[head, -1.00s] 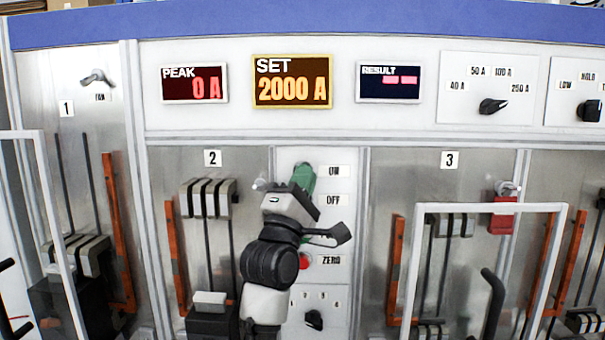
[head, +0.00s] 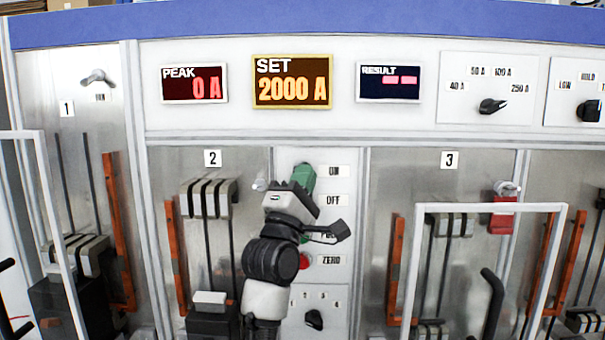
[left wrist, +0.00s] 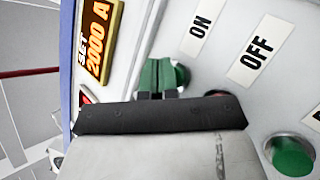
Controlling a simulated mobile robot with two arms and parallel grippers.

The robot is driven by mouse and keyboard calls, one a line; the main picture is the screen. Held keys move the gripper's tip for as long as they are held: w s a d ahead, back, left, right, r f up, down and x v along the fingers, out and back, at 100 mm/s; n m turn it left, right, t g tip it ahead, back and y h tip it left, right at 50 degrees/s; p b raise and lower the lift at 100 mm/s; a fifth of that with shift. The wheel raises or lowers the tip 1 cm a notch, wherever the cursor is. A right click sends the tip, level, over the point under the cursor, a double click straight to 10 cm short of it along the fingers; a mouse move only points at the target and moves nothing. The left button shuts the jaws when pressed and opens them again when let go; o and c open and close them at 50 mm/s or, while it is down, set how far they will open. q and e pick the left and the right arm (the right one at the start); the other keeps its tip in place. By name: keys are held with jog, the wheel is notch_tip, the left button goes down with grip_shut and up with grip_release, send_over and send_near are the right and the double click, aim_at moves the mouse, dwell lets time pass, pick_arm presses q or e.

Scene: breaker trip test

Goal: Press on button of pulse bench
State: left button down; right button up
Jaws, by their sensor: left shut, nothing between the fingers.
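My left gripper (head: 304,174) is shut and empty, with its green fingers at the top of the narrow button panel (head: 342,215), left of the ON label (head: 334,171). In the left wrist view the closed fingertips (left wrist: 160,72) are just left of the round green ON button (left wrist: 183,76) and partly cover it. I cannot tell whether they touch it. The red OFF button is mostly hidden behind the gripper. A green button (left wrist: 293,157) sits lower on the panel, beside the partly hidden PULSE label. My right gripper is not in view.
Above, the displays read PEAK 0 A (head: 194,83), SET 2000 A (head: 291,81) and RESULT (head: 389,82) with dashes. A red ZERO button (head: 304,261) and a black selector knob (head: 314,319) lie lower. A white-framed guard (head: 490,208) stands before bay 3.

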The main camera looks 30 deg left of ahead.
pick_arm(q)
jog(key=shift+s, duration=0.1)
jog(key=shift+s+d, duration=0.45)
jog(key=shift+s, duration=0.2)
jog(key=s+d, duration=0.1)
jog(key=s+p, duration=0.1)
jog(key=s, duration=0.1)
jog(key=s+d, duration=0.1)
jog(key=shift+s+d+p, duration=0.15)
jog(key=shift+d+p, duration=0.15)
jog(key=shift+f, duration=0.1)
dwell(0.9)
